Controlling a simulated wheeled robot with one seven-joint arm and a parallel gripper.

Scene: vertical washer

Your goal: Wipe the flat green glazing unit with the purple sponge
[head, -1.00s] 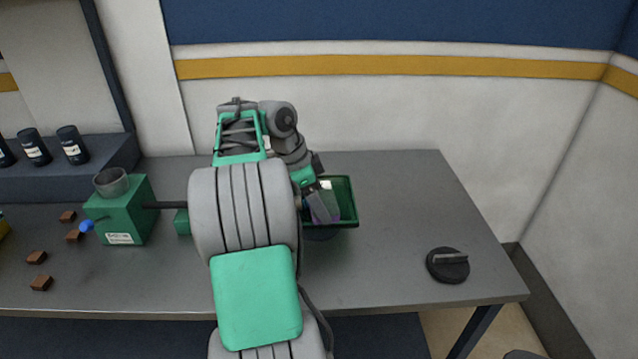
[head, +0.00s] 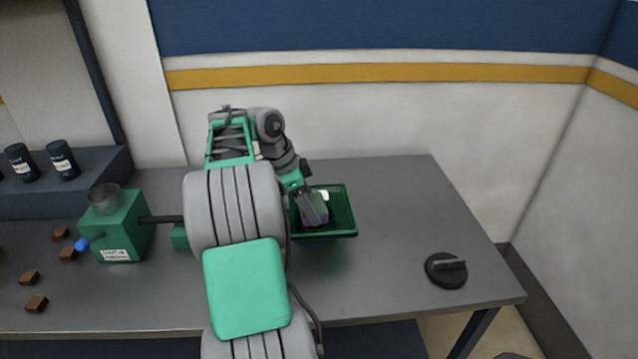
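A green tray-like unit with a raised rim (head: 347,203) lies at the middle of the grey table. It is the only flat green piece I see, and I take it for the glazing unit. My gripper (head: 314,212) points down into it from the upper left. A small purple patch, likely the sponge (head: 316,220), shows at my fingertips inside the rim. It is too small and too covered by the fingers to tell whether they are closed on it or whether it touches the floor of the unit. A small white spot shows beside the fingers.
A green box with a clear cup (head: 123,229) and a dark rod stands left of my arm. Brown blocks (head: 37,304) lie at the left. Black jars (head: 62,159) stand on a ledge. A black round knob (head: 446,270) sits at the right.

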